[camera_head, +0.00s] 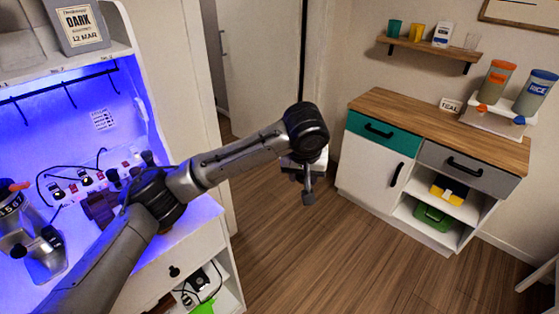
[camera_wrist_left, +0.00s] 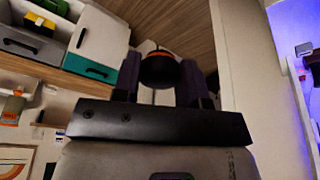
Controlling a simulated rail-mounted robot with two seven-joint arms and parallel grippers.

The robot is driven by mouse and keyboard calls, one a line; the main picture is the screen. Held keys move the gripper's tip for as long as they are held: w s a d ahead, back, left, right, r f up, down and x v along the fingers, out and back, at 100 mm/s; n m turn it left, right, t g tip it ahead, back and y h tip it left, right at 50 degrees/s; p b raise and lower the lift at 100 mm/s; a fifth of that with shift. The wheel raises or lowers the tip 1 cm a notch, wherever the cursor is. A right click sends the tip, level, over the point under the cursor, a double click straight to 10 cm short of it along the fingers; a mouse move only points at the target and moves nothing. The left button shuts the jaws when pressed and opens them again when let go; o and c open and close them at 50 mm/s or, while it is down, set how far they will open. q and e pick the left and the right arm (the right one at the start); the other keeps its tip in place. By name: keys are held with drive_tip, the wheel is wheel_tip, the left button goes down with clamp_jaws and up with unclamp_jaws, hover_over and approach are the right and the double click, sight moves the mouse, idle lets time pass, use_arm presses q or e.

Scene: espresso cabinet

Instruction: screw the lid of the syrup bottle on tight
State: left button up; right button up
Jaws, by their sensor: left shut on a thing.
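My left gripper (camera_head: 308,192) hangs over open floor in the head view, between the blue-lit cabinet and the sideboard, partly hidden by my own wrist. In the left wrist view its two dark fingers (camera_wrist_left: 158,80) are shut on a dark round thing with an orange band (camera_wrist_left: 158,69). I cannot tell whether this is the syrup bottle's lid or the top of the bottle itself. No syrup bottle can be made out for certain in either view. My right gripper is not in view.
The blue-lit cabinet (camera_head: 190,262) at left holds machines and cables. A wall shelf (camera_head: 425,46) holds cups. Floor (camera_head: 330,260) between is free.

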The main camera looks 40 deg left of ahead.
use_arm(q)
drive_tip(key=s+d+f+m, duration=0.2)
drive_tip(key=s+f, duration=0.1)
drive_tip(key=s, duration=0.3)
drive_tip(key=s+d+f+m+h, duration=0.1)
drive_tip(key=s+d+f+m, duration=0.1)
drive_tip(key=s, duration=0.4)
drive_tip(key=shift+s+d+f+m, duration=0.35)
drive_tip(key=shift+d+f+m, duration=0.1)
drive_tip(key=shift+f, duration=0.35)
